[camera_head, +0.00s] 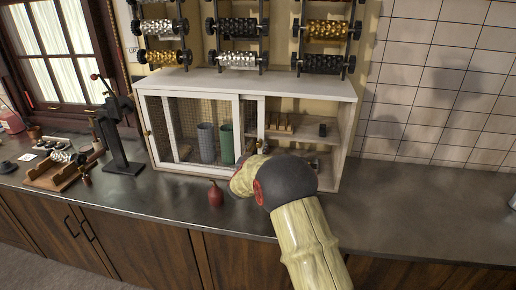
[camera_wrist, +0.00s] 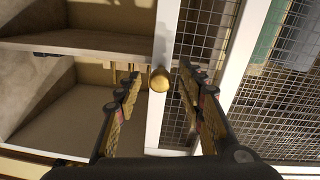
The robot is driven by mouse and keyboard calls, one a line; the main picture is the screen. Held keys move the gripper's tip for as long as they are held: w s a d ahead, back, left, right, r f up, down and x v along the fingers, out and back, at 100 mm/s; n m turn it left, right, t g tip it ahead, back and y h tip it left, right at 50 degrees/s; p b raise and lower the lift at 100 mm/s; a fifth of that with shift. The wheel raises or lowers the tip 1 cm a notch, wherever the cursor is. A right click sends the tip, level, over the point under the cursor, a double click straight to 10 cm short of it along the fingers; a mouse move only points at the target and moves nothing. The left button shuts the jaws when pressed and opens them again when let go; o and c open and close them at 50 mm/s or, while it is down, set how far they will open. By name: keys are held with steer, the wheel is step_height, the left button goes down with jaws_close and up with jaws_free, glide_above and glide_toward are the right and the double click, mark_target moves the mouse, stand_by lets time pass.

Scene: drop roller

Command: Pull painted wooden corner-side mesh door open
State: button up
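The front mesh door (camera_head: 188,130) covers the left part. A second mesh door (camera_head: 261,115) shows behind its right edge, and the right part is open shelving. In the wrist view, a white door stile (camera_wrist: 163,40) with mesh to its right carries a round brass knob (camera_wrist: 159,79). My gripper (camera_wrist: 158,84) is open, with one finger on each side of the knob and visible gaps between. In the head view my arm hides the gripper fingers.
Green and grey cylinders (camera_head: 226,143) stand behind the front mesh. A small red bottle (camera_head: 216,194) stands on the counter before the cabinet. A dark stand (camera_head: 122,140) is at left. The counter (camera_head: 430,220) at right is clear.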

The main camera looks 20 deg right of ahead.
steer(key=v, duration=1.2)
steer(key=shift+w, duration=0.1)
